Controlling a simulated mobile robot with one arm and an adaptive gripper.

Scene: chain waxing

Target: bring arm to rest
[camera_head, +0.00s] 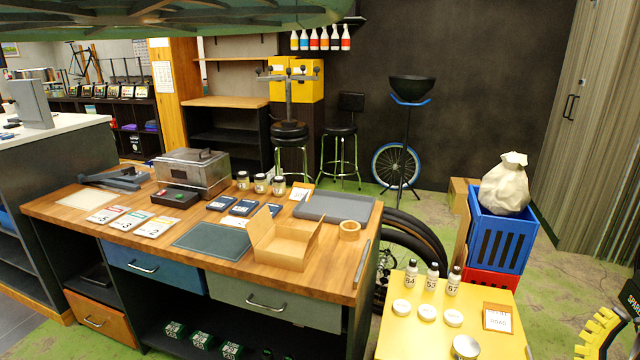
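My gripper and arm do not show in the head view, so their pose and whether the gripper holds anything cannot be seen. The wooden workbench (130,232) stands in front of me. On it are a metal box-shaped machine (195,170), an open cardboard box (284,240), a grey tray (335,207), a dark mat (212,241) and a roll of tape (349,230). Three small jars, several dark blue packets and three numbered cards also lie on the bench.
A yellow table (400,340) at the lower right holds three numbered bottles (432,277), white round tins and a framed card (501,318). A blue crate (503,235) with a white sack (503,183) stands behind it.

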